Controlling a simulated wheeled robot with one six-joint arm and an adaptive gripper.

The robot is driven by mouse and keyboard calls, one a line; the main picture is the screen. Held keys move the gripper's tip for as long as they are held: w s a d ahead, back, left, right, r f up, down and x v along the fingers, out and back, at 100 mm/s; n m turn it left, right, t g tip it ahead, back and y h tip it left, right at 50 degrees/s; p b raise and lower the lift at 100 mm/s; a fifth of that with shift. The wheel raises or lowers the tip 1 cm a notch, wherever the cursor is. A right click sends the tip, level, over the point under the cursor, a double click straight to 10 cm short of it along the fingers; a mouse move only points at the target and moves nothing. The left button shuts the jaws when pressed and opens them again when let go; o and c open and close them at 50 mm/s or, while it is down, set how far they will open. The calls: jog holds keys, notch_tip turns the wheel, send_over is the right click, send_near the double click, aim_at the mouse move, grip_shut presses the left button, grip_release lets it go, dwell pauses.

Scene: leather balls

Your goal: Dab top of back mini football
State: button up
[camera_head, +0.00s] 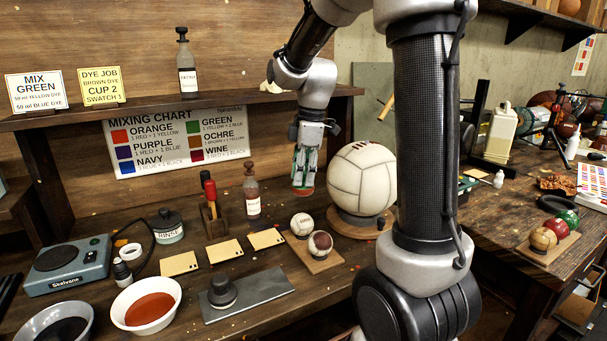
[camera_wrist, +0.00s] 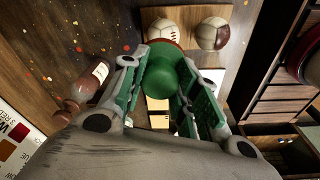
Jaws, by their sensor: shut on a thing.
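My gripper (camera_head: 304,188) is shut on a dauber with a green top and a reddish lower edge (camera_wrist: 168,72), held above the bench. The back mini football (camera_head: 302,224) is whitish with dark stitching and sits on a small wooden board (camera_head: 327,262). In the wrist view this ball (camera_wrist: 166,31) shows just beyond the dauber, which is apart from it in the head view. The front mini football (camera_head: 320,244) has brown and white panels and sits on the same board; it also shows in the wrist view (camera_wrist: 212,33). The dauber's underside is hidden.
A large white ball (camera_head: 361,178) on a stand is close right of my gripper. A dark red bottle (camera_head: 252,192) and a tool rack (camera_head: 213,222) stand left. Leather swatches (camera_head: 224,251), a bowl of orange-brown dye (camera_head: 146,305) and a grey slab (camera_head: 247,294) lie in front.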

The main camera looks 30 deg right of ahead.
aim_at(302, 194)
jog(key=shift+a+f, duration=0.1)
jog(key=shift+f, duration=2.9)
jog(key=shift+f, duration=0.45)
jog(key=shift+r, duration=0.1)
dwell(2.6)
jog(key=shift+r, duration=3.55)
jog(key=shift+a, duration=0.1)
